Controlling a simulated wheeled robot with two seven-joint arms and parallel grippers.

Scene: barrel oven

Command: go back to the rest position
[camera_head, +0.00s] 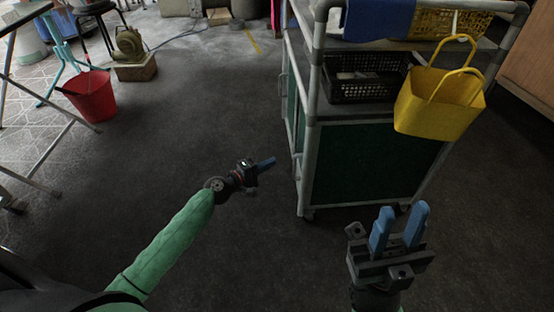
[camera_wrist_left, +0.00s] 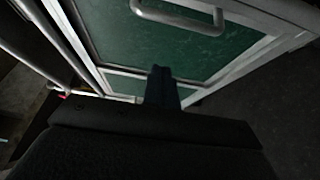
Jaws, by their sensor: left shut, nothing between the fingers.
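My left gripper (camera_head: 266,163) is at the end of the green-sleeved arm, in the middle of the head view. It is shut and empty, over the dark floor to the left of the cart. In the left wrist view its blue fingers (camera_wrist_left: 161,85) are together in front of a green cart panel. My right gripper (camera_head: 401,228) is at the lower right of the head view, in front of the cart. Its two blue fingers stand apart with a gap between them, and nothing shows between them.
A cart (camera_head: 311,140) with green panels stands right of centre, holding a black basket (camera_head: 365,92). A yellow bag-like basket (camera_head: 438,115) hangs on its right side. A red bucket (camera_head: 92,97) stands at the left. The floor (camera_head: 190,110) left of the cart is clear.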

